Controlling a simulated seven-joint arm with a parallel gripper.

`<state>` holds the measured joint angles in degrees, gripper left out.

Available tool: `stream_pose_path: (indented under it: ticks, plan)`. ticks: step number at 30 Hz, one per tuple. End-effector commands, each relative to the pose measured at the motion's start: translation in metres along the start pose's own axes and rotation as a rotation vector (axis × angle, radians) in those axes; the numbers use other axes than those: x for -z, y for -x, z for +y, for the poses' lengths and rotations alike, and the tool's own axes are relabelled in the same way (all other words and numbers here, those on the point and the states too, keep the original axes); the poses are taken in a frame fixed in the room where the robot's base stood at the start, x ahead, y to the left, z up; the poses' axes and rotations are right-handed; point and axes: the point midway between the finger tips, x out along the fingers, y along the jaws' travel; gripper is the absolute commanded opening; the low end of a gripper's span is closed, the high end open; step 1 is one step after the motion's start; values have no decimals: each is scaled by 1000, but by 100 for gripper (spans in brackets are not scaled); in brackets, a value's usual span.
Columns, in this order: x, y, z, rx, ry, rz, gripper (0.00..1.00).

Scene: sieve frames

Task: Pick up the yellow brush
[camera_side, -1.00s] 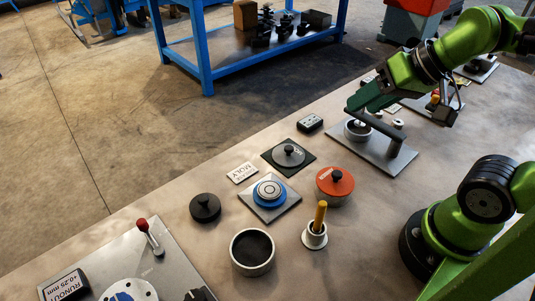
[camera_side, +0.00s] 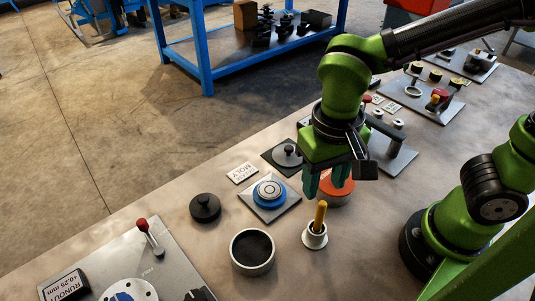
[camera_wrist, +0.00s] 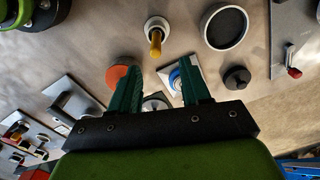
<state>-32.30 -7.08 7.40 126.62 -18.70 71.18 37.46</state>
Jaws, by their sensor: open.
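The yellow brush (camera_side: 320,215) stands nearly upright in a small white round holder (camera_side: 314,238) on the bench, with only its handle showing. In the wrist view the yellow brush (camera_wrist: 156,43) points toward the camera, beyond the fingertips. My gripper (camera_side: 326,194) is open and empty, with its green fingers pointing down above the bench. It is just behind the brush in the side view, over the area of the orange-lidded container. In the wrist view my gripper (camera_wrist: 160,82) shows its two fingers spread apart, with nothing between them.
Near the brush stand a cup of dark material (camera_side: 252,252), a blue ringed piece (camera_side: 268,191) on a plate, a black knobbed lid (camera_side: 205,208) and the orange-lidded container (camera_side: 338,190), partly hidden by my gripper. The bench in front of the brush is clear.

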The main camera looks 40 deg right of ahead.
Motion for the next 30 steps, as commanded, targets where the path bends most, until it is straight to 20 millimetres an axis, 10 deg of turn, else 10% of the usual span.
stream_pose_path:
  ticks: [9, 30]
  plan:
    - [-1, -60, 1, -2, 1, -2, 47]
    - [-1, -120, 6, 2, 0, 1, 47]
